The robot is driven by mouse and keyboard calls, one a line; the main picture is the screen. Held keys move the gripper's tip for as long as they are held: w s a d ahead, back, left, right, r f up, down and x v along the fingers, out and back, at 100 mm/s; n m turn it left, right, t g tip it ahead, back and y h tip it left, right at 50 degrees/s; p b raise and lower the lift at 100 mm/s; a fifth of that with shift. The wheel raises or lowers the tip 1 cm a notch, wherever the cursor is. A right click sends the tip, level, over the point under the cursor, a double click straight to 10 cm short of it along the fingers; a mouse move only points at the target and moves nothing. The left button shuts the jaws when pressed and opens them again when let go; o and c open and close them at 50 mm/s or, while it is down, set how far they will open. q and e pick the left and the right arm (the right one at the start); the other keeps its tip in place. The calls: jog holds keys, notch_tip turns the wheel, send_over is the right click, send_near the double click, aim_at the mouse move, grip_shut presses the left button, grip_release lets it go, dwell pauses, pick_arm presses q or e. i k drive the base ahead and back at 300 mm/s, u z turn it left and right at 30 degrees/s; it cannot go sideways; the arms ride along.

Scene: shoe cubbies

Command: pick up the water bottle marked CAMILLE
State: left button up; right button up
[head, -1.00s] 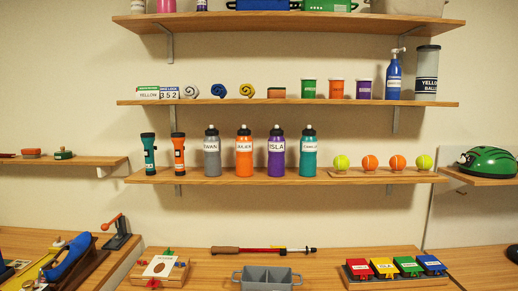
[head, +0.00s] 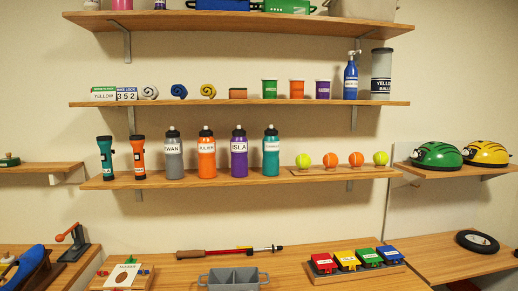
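Several water bottles stand upright in a row on the middle shelf in the head view. The teal bottle (head: 271,152) at the right end of the row has a white label that starts with C; the rest is too small to read surely. To its left are a purple bottle marked ISLA (head: 239,153), an orange bottle (head: 206,154) with a label hard to read, and a grey bottle (head: 174,155) whose label seems to read EWAN. Neither of my grippers is in view.
Teal and orange flashlights (head: 138,163) stand left of the bottles. A wooden rack of balls (head: 345,171) is right of the teal bottle. A shelf with cups (head: 296,89) runs above. The counter below holds a grey divided bin (head: 233,279) and a tray of coloured boxes (head: 345,262).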

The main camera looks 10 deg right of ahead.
aim_at(271, 141)
jog(key=z, duration=0.35)
jog(key=k, duration=0.45)
jog(key=z, duration=1.35)
jog(key=i, duration=1.35)
jog(key=u, duration=0.45)
